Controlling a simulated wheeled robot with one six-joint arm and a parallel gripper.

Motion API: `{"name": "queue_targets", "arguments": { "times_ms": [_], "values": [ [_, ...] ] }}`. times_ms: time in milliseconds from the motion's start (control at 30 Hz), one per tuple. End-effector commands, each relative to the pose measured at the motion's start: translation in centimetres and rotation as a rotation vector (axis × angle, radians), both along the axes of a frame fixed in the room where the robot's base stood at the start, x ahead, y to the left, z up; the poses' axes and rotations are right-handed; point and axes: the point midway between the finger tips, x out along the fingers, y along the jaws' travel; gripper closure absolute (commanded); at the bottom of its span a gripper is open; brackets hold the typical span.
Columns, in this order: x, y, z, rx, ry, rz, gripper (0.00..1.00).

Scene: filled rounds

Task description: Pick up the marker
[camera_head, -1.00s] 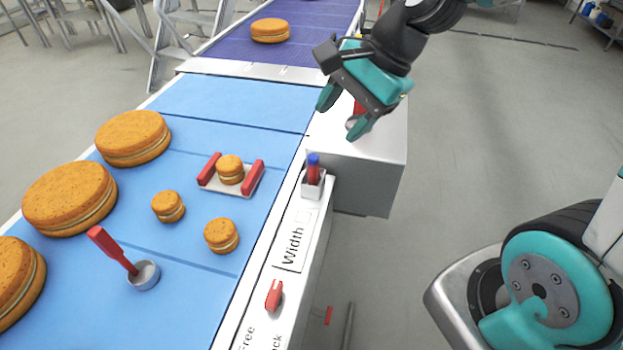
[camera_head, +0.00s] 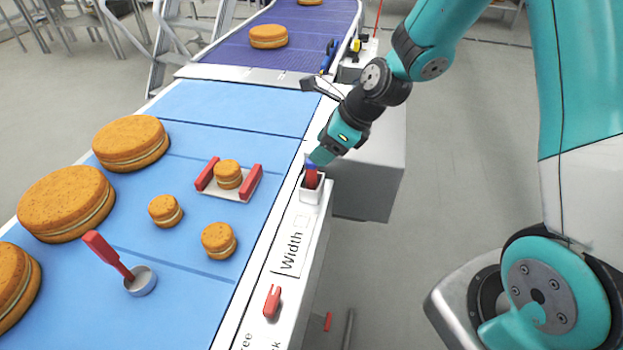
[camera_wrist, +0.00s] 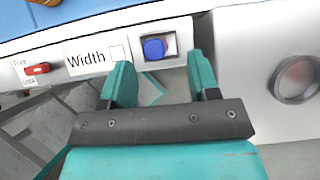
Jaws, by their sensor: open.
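The marker (camera_head: 312,176) has a red body and a blue top. It stands upright in a small white square holder (camera_head: 311,194) on the conveyor's side rail. In the wrist view its round blue end (camera_wrist: 154,48) shows inside the holder (camera_wrist: 171,42), just beyond my fingertips. My gripper (camera_head: 318,158) is at the marker's top in the head view, and its fingers partly hide the blue part. In the wrist view my gripper (camera_wrist: 160,75) has its two teal fingers apart with nothing between them. I cannot tell whether a finger touches the marker.
A blue conveyor (camera_head: 240,105) holds several sandwich cookies, a red-sided holder (camera_head: 253,183) with a small cookie, and a red-handled round tool (camera_head: 141,281). A white box (camera_head: 372,165) adjoins the rail beside the marker. A red switch (camera_head: 272,300) sits on the rail. Open floor lies right.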

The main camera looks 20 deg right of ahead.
Motion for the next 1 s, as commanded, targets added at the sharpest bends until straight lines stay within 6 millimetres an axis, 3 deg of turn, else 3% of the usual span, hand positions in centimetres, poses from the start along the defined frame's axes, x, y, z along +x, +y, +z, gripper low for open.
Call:
{"name": "queue_targets", "arguments": {
  "times_ms": [267, 567, 867, 1000],
  "values": [
    [0.5, 1.1, -1.8, 0.000, 0.002, 0.002, 0.45],
    [1.3, 3.1, -5.3, 0.000, 0.002, 0.002, 0.45],
    [1.5, 3.2, -5.7, -0.001, -0.001, 0.000, 0.45],
    [1.5, 3.2, -5.7, 0.000, 0.000, 0.001, 0.77]
  ]
}}
